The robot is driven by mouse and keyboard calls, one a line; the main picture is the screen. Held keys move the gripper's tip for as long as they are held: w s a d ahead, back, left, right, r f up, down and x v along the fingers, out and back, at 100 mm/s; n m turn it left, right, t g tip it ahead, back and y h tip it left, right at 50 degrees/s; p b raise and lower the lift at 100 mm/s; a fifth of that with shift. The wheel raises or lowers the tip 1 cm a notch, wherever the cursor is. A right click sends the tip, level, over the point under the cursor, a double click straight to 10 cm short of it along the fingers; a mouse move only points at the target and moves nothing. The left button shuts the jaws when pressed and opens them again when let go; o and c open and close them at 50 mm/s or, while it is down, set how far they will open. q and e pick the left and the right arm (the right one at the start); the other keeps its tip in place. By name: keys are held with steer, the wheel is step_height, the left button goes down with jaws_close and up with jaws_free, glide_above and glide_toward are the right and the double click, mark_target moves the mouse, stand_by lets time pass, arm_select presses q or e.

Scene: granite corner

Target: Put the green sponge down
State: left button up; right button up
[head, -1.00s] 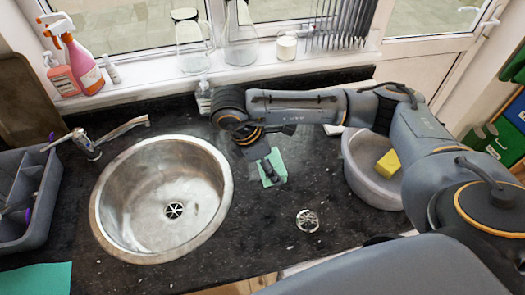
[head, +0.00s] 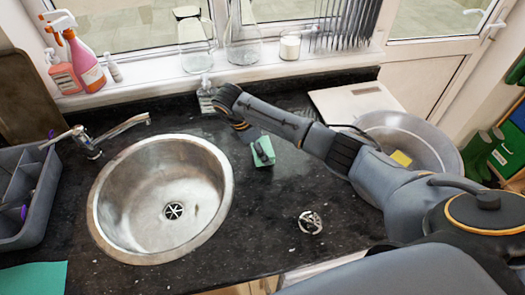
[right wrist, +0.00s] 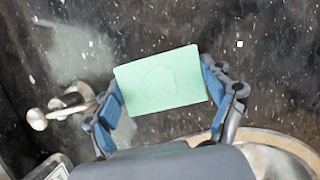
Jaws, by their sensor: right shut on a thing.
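The green sponge (head: 266,161) is a pale green block over the dark counter, to the right of the sink, in the head view. My right gripper (head: 258,150) is shut on it from above. In the right wrist view the sponge (right wrist: 160,82) sits between the blue finger pads (right wrist: 162,96), its broad face toward the camera. I cannot tell whether its underside touches the counter. My left gripper is not in view.
A round steel sink (head: 100,205) lies left of the sponge. A metal strainer (head: 310,222) is on the counter in front. A large bowl (head: 447,150) with a yellow sponge (head: 401,158) and a pale board (head: 350,100) are to the right. Bare counter (head: 265,205) surrounds the sponge.

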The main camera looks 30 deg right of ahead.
steer(key=shift+f, duration=0.95)
steer(key=shift+f, duration=0.1)
steer(key=shift+f, duration=0.15)
steer(key=o, duration=0.8)
